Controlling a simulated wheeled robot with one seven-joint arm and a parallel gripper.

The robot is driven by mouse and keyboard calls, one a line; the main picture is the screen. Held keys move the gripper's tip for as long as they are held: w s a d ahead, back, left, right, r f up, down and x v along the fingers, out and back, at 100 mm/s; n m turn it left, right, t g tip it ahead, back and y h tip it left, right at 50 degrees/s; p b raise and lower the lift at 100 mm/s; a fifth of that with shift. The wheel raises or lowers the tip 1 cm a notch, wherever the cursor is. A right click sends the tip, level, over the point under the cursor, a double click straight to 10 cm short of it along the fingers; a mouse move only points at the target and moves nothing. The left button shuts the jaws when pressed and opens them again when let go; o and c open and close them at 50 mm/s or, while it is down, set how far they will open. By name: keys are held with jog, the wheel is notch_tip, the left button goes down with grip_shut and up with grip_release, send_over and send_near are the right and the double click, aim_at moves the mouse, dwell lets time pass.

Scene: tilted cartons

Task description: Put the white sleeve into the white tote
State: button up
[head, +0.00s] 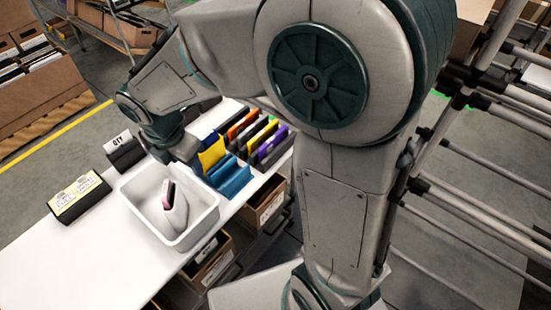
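The white tote (128,200) is an open bin standing on the white table. A white sleeve-like item (177,218) leans tilted inside it, with a pink and dark piece showing at its upper end. My gripper (186,153) is at the end of my arm, just behind the tote's far rim and left of the yellow sleeve. It is apart from the white item. Its fingers are too small and dark to make out, so I cannot tell whether it is open or holds anything.
A yellow sleeve (211,154) and blue sleeves (231,178) stand right of the tote, with orange, green and purple ones behind. A labelled black box (79,196) and a QTY holder (123,150) are left. Cartons (265,205) sit below. The table's front left is clear.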

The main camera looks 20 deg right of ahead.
jog(key=s+d+r+m, duration=0.1)
jog(key=s+d+m, duration=0.2)
jog(key=d+m, duration=0.3)
jog(key=s+d+r+m, duration=0.1)
jog(key=s+d+m, duration=0.3)
jog(key=m, duration=0.7)
jog(key=s+d+r+m+t, duration=0.1)
jog(key=s+d+r+m, duration=0.1)
jog(key=d+m, duration=0.6)
jog(key=shift+s+d+m+y, duration=0.2)
jog(key=shift+s+m+y, duration=0.1)
jog(key=shift+s+m, duration=0.4)
